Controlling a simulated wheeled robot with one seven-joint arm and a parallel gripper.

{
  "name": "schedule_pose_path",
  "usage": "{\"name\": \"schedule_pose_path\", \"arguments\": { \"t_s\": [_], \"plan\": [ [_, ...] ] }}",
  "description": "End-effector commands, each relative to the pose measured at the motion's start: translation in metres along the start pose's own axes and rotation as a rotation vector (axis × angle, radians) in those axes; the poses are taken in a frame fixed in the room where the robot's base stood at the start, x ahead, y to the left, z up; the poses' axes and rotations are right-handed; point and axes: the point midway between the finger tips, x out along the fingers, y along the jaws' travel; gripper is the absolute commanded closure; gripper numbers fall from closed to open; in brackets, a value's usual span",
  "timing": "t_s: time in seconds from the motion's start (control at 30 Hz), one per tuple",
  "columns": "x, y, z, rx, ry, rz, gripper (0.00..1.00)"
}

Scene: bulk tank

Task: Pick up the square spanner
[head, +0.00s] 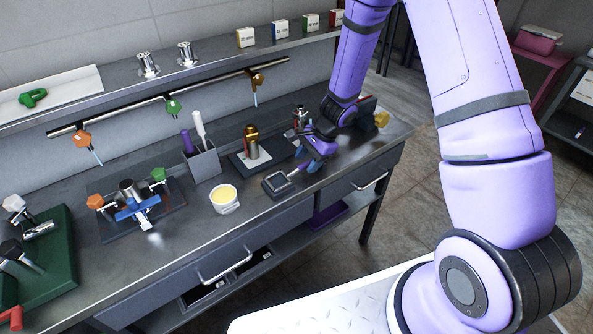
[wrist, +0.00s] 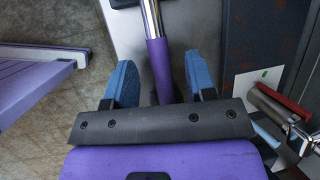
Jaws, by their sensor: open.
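A tool with a dark square head (head: 278,184), a chrome shaft and a purple handle lies near the front edge of the bench; I take it to be the square spanner. In the wrist view its chrome shaft (wrist: 152,20) runs down to the purple handle (wrist: 161,65). My gripper (head: 308,162) is over the handle end. In the wrist view my gripper (wrist: 159,75) is open, with one blue finger on each side of the handle and a gap on both sides. The handle's lower end is hidden behind the gripper body.
On the steel bench (head: 255,215) stand a white cup with yellow contents (head: 224,199), a brass fitting on a dark plate (head: 251,145) and a grey holder with tools (head: 203,163). A chrome part (wrist: 272,103) is right of my gripper. The floor (wrist: 45,120) shows at left.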

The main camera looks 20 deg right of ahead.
Motion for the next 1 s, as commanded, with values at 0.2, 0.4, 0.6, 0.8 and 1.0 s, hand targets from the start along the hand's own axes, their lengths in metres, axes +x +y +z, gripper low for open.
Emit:
{"name": "schedule_pose_path", "arguments": {
  "t_s": [0.2,0.4,0.6,0.8,1.0],
  "plan": [
    [0.0154,-0.0003,0.0001,-0.001,0.0,0.0,0.49],
    [0.0155,-0.0003,0.0,-0.001,0.0,-0.001,0.49],
    [0.0153,-0.0002,0.0,-0.001,0.0,-0.001,0.95],
    [0.0151,-0.0004,0.0001,-0.001,0.0,-0.001,1.0],
    [0.0132,-0.0009,0.0009,-0.002,0.0,-0.001,1.0]
  ]
}}
